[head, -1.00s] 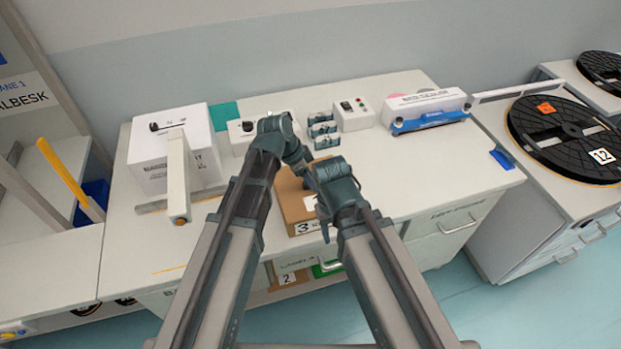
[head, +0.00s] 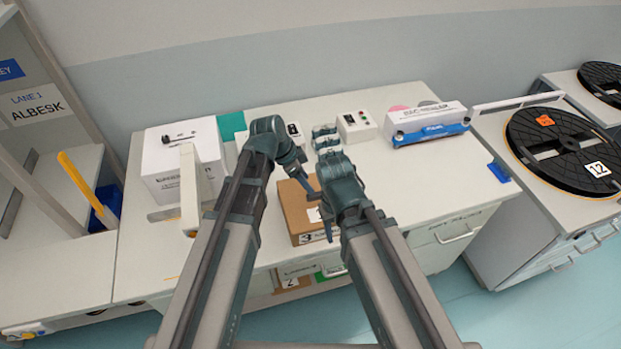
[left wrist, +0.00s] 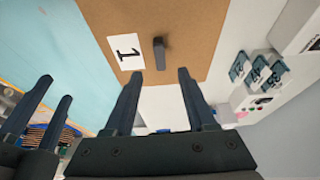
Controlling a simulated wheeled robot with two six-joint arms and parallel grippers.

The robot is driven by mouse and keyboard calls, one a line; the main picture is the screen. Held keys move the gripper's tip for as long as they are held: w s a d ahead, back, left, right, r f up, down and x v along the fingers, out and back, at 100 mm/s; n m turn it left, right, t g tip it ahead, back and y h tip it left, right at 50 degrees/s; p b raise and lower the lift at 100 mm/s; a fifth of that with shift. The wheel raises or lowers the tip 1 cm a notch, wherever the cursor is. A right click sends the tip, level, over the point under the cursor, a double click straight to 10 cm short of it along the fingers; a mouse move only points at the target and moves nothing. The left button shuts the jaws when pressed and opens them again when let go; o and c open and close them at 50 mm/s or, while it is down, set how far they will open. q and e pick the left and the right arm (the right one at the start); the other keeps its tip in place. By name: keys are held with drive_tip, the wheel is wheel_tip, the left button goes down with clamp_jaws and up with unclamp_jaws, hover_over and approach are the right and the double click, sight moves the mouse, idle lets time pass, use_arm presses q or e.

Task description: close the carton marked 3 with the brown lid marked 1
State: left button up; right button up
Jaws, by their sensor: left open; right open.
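The carton marked 3 (head: 291,222) stands on the white bench, partly hidden by my arms. The brown lid marked 1 (left wrist: 205,25) fills the top of the left wrist view, with a white label and a small grey handle (left wrist: 159,52). In the head view the lid appears to lie on the carton; whether it is fully seated cannot be told. My left gripper (head: 307,183) is open and empty above the lid, with the handle ahead of and between its fingers (left wrist: 160,85). My right gripper (head: 328,228) is open, beside the carton's right part.
A white box (head: 160,165) and an upright pale post (head: 189,190) stand to the left. Small blue-grey holders, a control box (head: 356,126) and a bag sealer (head: 428,117) line the back. A carton marked 2 (head: 290,284) sits below.

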use_arm(q)
drive_tip(key=p+v, duration=0.5)
drive_tip(key=v, duration=0.1)
drive_tip(key=shift+r, duration=0.45)
use_arm(e)
wheel_tip(320, 180, up, 6)
drive_tip(key=shift+r, duration=0.15)
use_arm(q)
drive_tip(key=shift+a, duration=0.15)
drive_tip(key=s+f+n+g+y+b, duration=0.1)
drive_tip(key=s+f+n+y+b, duration=0.1)
drive_tip(key=s+n, duration=0.3)
drive_tip(key=s+f+n+y+b, duration=0.2)
drive_tip(key=s+f+n+y, duration=0.1)
drive_tip(key=s, duration=0.7)
drive_tip(key=f+n, duration=0.1)
drive_tip(key=n, duration=0.1)
drive_tip(key=shift+a+n+g+y, duration=0.2)
drive_tip(key=shift+n+g+y, duration=0.1)
drive_tip(key=shift+g+y, duration=0.1)
use_arm(e)
wheel_tip(320, 180, down, 5)
drive_tip(key=shift+r, duration=0.2)
use_arm(q)
drive_tip(key=shift+f, duration=0.1)
